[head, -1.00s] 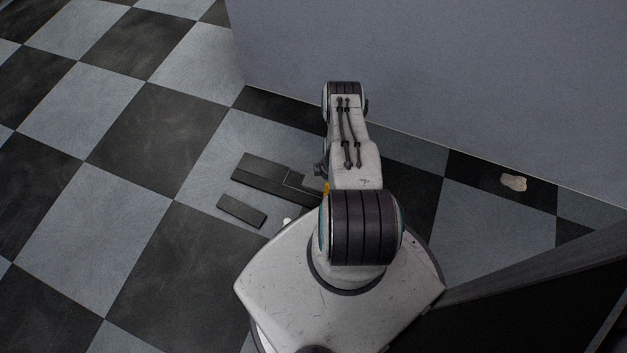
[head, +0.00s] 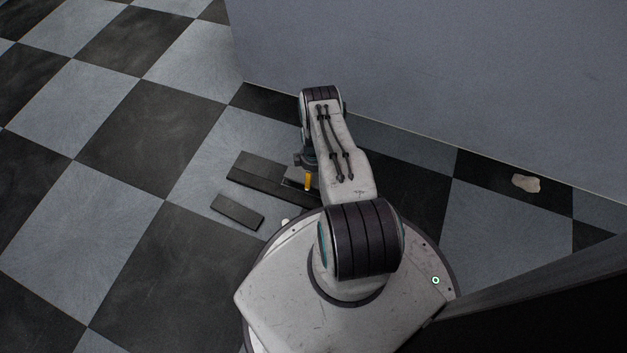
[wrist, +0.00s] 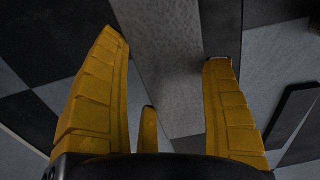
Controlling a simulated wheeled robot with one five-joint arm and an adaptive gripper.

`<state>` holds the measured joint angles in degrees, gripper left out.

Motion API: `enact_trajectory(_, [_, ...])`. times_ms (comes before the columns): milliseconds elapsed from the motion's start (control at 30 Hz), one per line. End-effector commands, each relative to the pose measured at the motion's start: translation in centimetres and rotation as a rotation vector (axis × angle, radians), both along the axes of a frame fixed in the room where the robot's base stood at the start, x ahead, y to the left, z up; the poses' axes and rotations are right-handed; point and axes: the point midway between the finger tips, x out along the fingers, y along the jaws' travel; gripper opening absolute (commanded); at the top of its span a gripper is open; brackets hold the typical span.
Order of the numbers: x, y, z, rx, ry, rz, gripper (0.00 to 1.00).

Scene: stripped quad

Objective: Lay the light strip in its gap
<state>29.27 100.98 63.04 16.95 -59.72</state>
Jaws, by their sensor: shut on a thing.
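The light strip (wrist: 172,70) is a pale grey speckled bar in the wrist view, running up between my yellow fingers. My gripper (wrist: 165,52) is shut on it, with one finger on each side. In the head view my gripper (head: 307,185) points down at the right end of a dark piece (head: 250,176) on the floor. A dark bar (wrist: 221,30) runs beside the strip in the wrist view. The gap cannot be clearly made out; my arm and gripper hide part of that area.
A separate short dark block (head: 237,211) lies on the floor in front of the dark piece. A grey wall (head: 430,75) rises behind my arm. A pale lump (head: 526,184) lies by the wall at right. The checkered floor at left is clear.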

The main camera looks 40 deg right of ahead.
Motion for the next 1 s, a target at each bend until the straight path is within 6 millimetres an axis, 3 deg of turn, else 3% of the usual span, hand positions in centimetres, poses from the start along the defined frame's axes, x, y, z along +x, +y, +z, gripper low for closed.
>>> enact_trajectory(433, [0.0, 0.0, -3.8, 0.0, -0.001, 0.0, 0.4])
enact_trajectory(933, [0.0, 0.0, -3.9, 0.0, 0.0, 0.0, 0.4])
enact_trajectory(967, [0.0, 0.0, -3.9, 0.0, 0.0, 0.0, 0.8])
enact_trajectory(1000, [0.0, 0.0, -3.9, 0.0, 0.0, 0.0, 0.83])
